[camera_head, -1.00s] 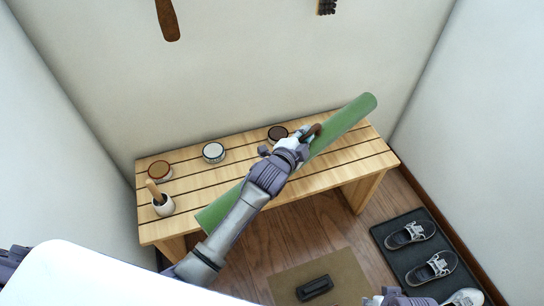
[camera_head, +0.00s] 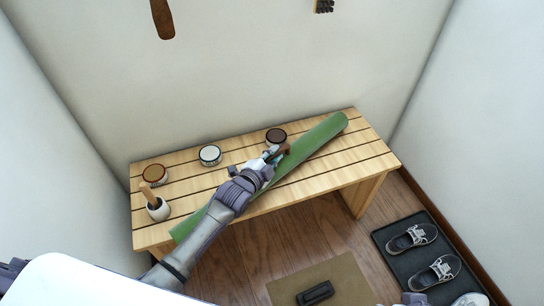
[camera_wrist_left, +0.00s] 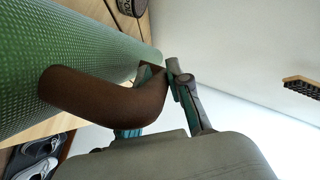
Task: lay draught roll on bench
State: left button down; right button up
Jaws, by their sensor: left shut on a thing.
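The draught roll (camera_head: 318,138) is a long green textured roll with a brown curved handle (camera_wrist_left: 100,97). My left gripper (camera_head: 275,156) is shut on the handle; its fingers also show around the handle's end in the left wrist view (camera_wrist_left: 158,97). The roll slants over the wooden slatted bench (camera_head: 345,170), its far end over the back right and its near end by the front edge at left. My left arm hides part of it. I cannot tell whether the roll touches the bench.
On the bench stand a brown-lidded tin (camera_head: 156,174), a white-lidded tin (camera_head: 210,155), a dark-lidded tin (camera_head: 276,135) close by my gripper, and a white pot (camera_head: 158,209) with a wooden handle. Shoes (camera_head: 435,272) rest on a dark tray at right. The bench's right end is clear.

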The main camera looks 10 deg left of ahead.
pick_arm(q)
jog(key=shift+w+r, duration=0.1)
jog(key=shift+r, duration=0.2)
jog(key=c, duration=1.4)
grip_release()
jog(key=shift+f, duration=0.25)
jog(key=o, duration=0.3)
pick_arm(e)
jog(key=shift+s+a+r, duration=0.1)
jog(key=shift+a, duration=0.15)
